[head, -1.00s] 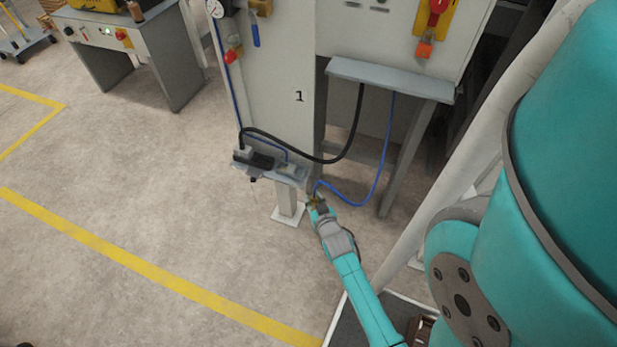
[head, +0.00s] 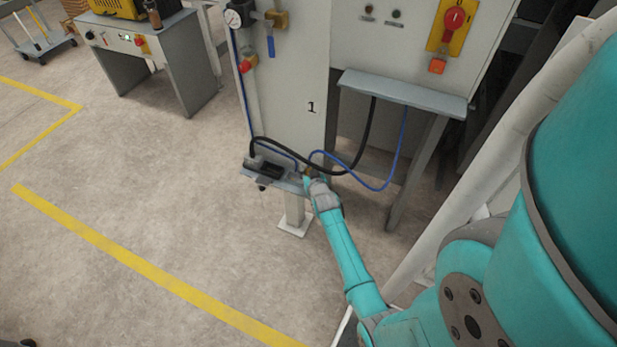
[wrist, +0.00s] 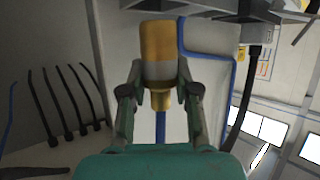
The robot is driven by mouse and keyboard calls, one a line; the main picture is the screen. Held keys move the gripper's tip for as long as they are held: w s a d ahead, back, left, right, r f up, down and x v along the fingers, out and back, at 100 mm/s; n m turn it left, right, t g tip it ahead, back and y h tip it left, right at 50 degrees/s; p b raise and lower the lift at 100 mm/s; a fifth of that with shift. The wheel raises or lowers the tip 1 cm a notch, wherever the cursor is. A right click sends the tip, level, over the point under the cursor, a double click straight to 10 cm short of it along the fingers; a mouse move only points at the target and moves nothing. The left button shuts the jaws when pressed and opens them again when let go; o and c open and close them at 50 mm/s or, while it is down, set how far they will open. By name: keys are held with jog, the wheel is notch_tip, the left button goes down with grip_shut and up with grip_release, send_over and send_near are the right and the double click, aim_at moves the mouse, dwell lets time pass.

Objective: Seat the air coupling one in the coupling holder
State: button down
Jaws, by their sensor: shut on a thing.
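The air coupling (wrist: 158,45) is a brass cylinder with a silver band, upright in the middle of the wrist view. My gripper (wrist: 160,72) is shut on it, one finger on each side. In the head view my gripper (head: 309,181) is at the right end of a small grey shelf (head: 285,181) on a post. A blue hose (head: 385,188) loops from it toward the cabinet. The coupling holder cannot be made out clearly; my gripper covers that end of the shelf. I cannot tell whether the coupling touches the shelf.
A black cable (head: 345,172) loops from a black connector (head: 265,167) on the shelf's left to the cabinet ledge (head: 405,92), crossing close behind my gripper. The cabinet (head: 290,100) stands behind. Floor at left is open, with yellow lines (head: 140,262).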

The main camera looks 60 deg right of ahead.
jog(key=shift+f, duration=1.75)
jog(key=shift+f, duration=0.1)
jog(key=c, duration=0.8)
grip_release()
jog(key=shift+c, duration=0.2)
